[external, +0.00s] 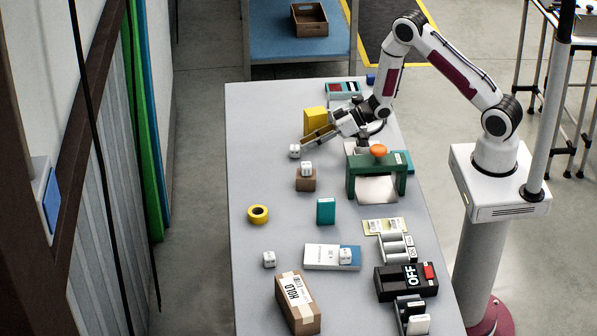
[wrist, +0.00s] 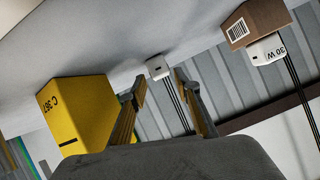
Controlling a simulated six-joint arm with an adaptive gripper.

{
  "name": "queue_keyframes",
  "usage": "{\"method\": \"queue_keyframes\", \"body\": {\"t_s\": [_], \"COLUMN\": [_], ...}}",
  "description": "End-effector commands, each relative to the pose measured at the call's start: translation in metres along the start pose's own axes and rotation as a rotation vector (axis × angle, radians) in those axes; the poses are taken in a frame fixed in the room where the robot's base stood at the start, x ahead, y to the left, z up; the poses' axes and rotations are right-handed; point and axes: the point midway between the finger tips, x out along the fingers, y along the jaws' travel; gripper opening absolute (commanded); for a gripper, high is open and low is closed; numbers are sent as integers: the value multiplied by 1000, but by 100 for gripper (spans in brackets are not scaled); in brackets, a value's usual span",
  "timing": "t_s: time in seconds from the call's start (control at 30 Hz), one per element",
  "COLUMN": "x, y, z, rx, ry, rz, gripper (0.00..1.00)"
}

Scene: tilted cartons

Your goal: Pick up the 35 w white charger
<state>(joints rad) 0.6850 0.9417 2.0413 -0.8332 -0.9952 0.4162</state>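My gripper (external: 308,140) is low over the far part of the table, its fingers pointing left. In the wrist view its two fingers (wrist: 158,84) are apart with nothing held between them. A small white charger (wrist: 158,67) lies beyond the fingertips, in line with the gap; it shows on the table in the external view (external: 294,151). Its wattage cannot be read. Another white charger marked 30 W (wrist: 267,49) is against a brown box (wrist: 254,20); it sits on top of that box in the external view (external: 306,167). Two more white chargers (external: 269,259) (external: 345,255) are nearer the front.
A yellow box (wrist: 80,112) stands close beside one finger. A green stand with an orange knob (external: 378,151) is right of the brown box. A yellow tape roll (external: 258,214), teal box (external: 326,211) and HOLD carton (external: 297,303) stand nearer. The table's left strip is mostly clear.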

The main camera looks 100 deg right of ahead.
Motion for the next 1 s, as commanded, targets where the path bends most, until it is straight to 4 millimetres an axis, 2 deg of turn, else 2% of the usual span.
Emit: {"method": "queue_keyframes", "body": {"t_s": [0.37,0.8,1.0], "x": [3,41,51], "y": [0,2,2], "z": [-1,-6,-6], "rx": [-1,-2,-1], "ry": [0,0,0], "rz": [0,-1,0], "gripper": [32,32,32]}}
